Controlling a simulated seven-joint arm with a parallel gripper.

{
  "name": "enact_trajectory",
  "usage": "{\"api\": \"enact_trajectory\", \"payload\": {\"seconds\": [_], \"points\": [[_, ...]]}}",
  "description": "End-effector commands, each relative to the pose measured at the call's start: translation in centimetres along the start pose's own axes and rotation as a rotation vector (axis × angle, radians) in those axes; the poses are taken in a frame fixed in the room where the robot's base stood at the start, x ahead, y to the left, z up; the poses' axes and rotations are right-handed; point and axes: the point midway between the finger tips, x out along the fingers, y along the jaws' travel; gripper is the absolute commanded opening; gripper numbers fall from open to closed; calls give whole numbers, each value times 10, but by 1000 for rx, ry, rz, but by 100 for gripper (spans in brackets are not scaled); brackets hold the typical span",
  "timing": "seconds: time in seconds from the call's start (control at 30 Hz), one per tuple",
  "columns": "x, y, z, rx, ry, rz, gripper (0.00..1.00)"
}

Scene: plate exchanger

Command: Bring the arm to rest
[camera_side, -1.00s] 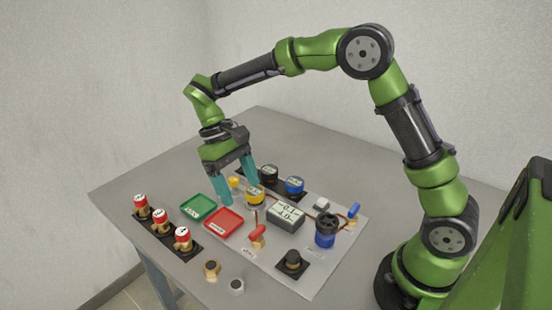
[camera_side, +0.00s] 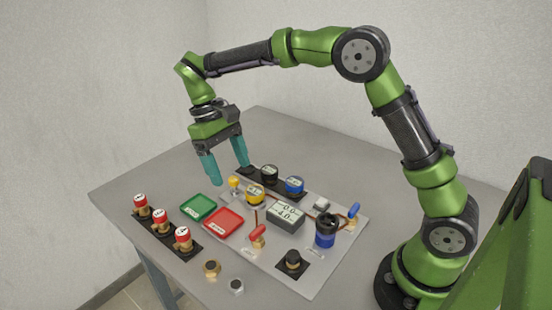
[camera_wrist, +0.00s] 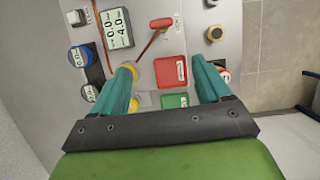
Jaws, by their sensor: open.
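My gripper (camera_side: 226,172) is open and empty. It hangs above the far left part of the table, over the area behind the green tray, with its two teal fingers apart and pointing down. In the wrist view, my gripper (camera_wrist: 168,82) shows both fingers spread, with the red tray (camera_wrist: 171,71) and part of the green tray (camera_wrist: 175,100) seen between them. The arm is raised in an arch from its base at the right.
On the table (camera_side: 120,190) stand red-topped fittings (camera_side: 160,216), a green tray (camera_side: 197,207), a red tray (camera_side: 240,219), a display box (camera_side: 286,215), a blue-black pump-like part (camera_side: 326,231), a red-handled valve (camera_side: 258,235) and a black knob (camera_side: 292,260). The table's far left is clear.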

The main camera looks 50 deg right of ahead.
Motion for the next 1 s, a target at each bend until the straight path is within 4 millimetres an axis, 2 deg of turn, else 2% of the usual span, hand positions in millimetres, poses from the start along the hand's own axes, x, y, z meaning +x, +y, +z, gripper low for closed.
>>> {"api": "enact_trajectory", "payload": {"seconds": [0.1, 0.27, 0.53, 0.7, 0.9, 1.0], "points": [[4, 6, 14, 7, 81, -9, 77], [0, 16, 44, 46, 233, -54, 77], [-4, 37, 111, 173, 541, -182, 77], [2, 48, 152, 260, 727, -275, 77], [10, 55, 185, 310, 863, -347, 77], [7, 57, 193, 315, 900, -358, 77]]}}
